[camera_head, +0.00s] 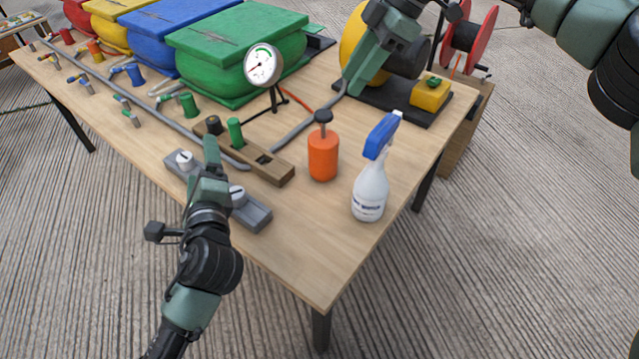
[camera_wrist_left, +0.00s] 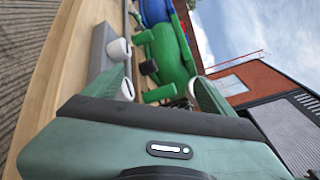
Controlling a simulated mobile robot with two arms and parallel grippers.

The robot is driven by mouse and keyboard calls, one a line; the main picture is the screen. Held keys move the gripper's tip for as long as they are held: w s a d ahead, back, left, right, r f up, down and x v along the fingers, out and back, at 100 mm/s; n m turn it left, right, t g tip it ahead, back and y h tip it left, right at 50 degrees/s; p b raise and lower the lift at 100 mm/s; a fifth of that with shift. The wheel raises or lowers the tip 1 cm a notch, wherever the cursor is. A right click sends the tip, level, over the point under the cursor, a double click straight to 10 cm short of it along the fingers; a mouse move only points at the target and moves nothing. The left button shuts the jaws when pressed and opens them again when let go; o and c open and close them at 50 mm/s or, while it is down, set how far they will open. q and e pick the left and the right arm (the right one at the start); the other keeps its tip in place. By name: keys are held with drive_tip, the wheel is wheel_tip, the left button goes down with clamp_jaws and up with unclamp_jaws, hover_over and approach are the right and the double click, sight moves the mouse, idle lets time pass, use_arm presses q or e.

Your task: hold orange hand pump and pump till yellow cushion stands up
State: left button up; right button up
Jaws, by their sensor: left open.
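The orange hand pump (camera_head: 323,156) stands upright on the table right of centre, its dark plunger handle (camera_head: 323,117) raised above the body. The yellow cushion (camera_head: 118,18) is at the back left, between a red and a blue one, partly cut off by the top edge. My left gripper (camera_head: 212,152) is open and empty over the front of the table, left of the pump; its spread fingers show in the left wrist view (camera_wrist_left: 160,88). My right gripper (camera_head: 360,84) is over the back right of the table, behind the pump and apart from it; its jaw opening is unclear.
A white spray bottle with blue head (camera_head: 371,190) stands right of the pump. A wooden block with pegs (camera_head: 273,172) and a grey bar with white knobs (camera_head: 253,215) lie near my left gripper. A gauge (camera_head: 263,66) stands behind. The front table corner is clear.

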use_arm(q)
drive_tip(key=w+d+f+m+t+h, duration=0.15)
drive_tip(key=d+m+h, duration=0.25)
drive_tip(key=d+m, duration=0.85)
drive_tip(key=m+h, duration=0.3)
drive_tip(key=m, duration=0.1)
approach(324, 145)
drive_tip(key=shift+t, duration=0.25)
drive_tip(key=w+f, duration=0.2)
drive_tip(key=f, duration=0.1)
drive_tip(key=w+f, duration=0.1)
drive_tip(key=shift+a+f, duration=0.15)
drive_tip(key=shift+f, duration=0.2)
drive_tip(key=shift+w, duration=0.15)
drive_tip(key=w, duration=0.7)
drive_tip(key=w+d, duration=0.1)
drive_tip(key=w, duration=0.3)
drive_tip(key=shift+w+d+f, duration=0.1)
drive_tip(key=shift+w, duration=0.2)
clamp_jaws()
